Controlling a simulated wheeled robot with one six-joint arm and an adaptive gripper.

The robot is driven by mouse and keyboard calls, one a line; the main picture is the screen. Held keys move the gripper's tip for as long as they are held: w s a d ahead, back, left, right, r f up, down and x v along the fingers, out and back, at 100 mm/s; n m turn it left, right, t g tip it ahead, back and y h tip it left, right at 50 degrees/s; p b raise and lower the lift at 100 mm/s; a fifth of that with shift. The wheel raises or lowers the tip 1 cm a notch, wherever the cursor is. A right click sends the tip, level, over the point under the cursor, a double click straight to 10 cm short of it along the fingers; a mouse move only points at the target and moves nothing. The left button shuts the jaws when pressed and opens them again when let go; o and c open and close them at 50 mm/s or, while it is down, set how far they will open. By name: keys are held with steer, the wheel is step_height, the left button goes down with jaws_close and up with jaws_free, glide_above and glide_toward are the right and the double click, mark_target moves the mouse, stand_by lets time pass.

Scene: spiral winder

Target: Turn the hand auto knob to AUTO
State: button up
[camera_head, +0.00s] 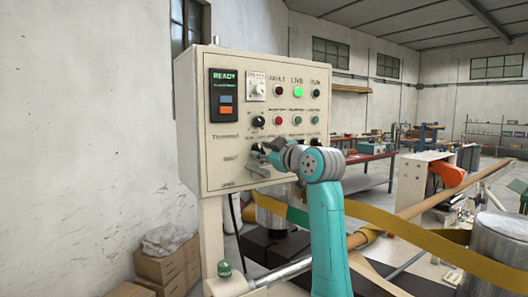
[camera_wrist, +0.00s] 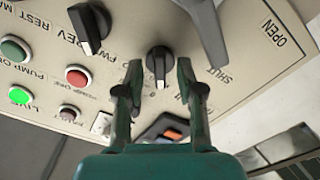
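The grey-white control panel (camera_head: 225,160) carries several knobs, lights and buttons. In the wrist view it appears upside down. A black selector knob (camera_wrist: 160,62) sits between my open fingers (camera_wrist: 161,85), with a visible gap on both sides. Its grip and pale pointer run nearly vertically in that view. Its label is partly hidden, so I cannot read HAND or AUTO. Another black knob (camera_wrist: 90,27), near the FWD and REV lettering, lies up and left. In the head view, my gripper (camera_head: 262,150) is at the panel's lower right, below a black knob (camera_head: 258,122).
A grey handle (camera_wrist: 206,30) beside SHUT and OPEN stands close to my right finger. Red (camera_wrist: 77,75) and green (camera_wrist: 15,48) buttons are to the left. The READY display (camera_head: 224,95) is lit. A yellow strip (camera_head: 420,238) crosses behind my arm.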

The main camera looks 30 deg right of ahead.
jaws_close()
steer(key=shift+m, duration=0.5)
steer(key=m, duration=0.5)
steer(key=shift+m, duration=0.4)
steer(key=m, duration=0.3)
steer(key=shift+m, duration=2)
